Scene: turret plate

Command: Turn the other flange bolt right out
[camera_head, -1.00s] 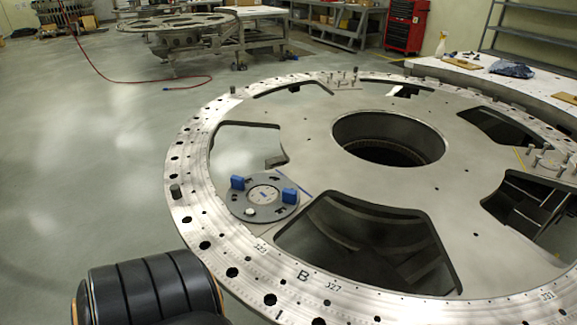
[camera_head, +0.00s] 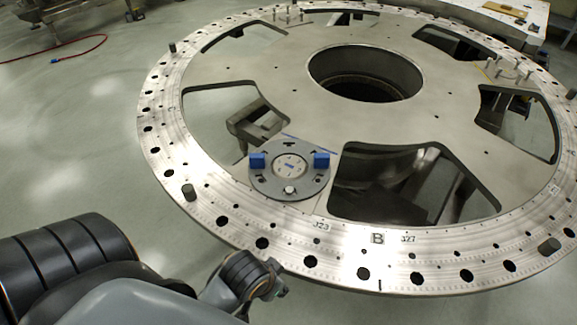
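The flange (camera_head: 262,182) is a dark grey round plate lying on the big turret plate (camera_head: 215,187), near its front left. One bright bolt head (camera_head: 290,190) shows on the flange's near edge. A blue block (camera_head: 257,160) stands on its left and another blue block (camera_head: 321,160) on its right. A paler disc with small dark marks is at its centre; I cannot make out a second bolt. My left arm comes in at the lower left, its wrist just short of the turret plate's near rim.
The turret plate has large cut-outs, one (camera_head: 400,190) right of the flange, and a round central hole (camera_head: 366,75). Short upright pegs stand on its rim, one (camera_head: 188,191) left of the flange and one (camera_head: 549,245) at right. Open floor lies to the left.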

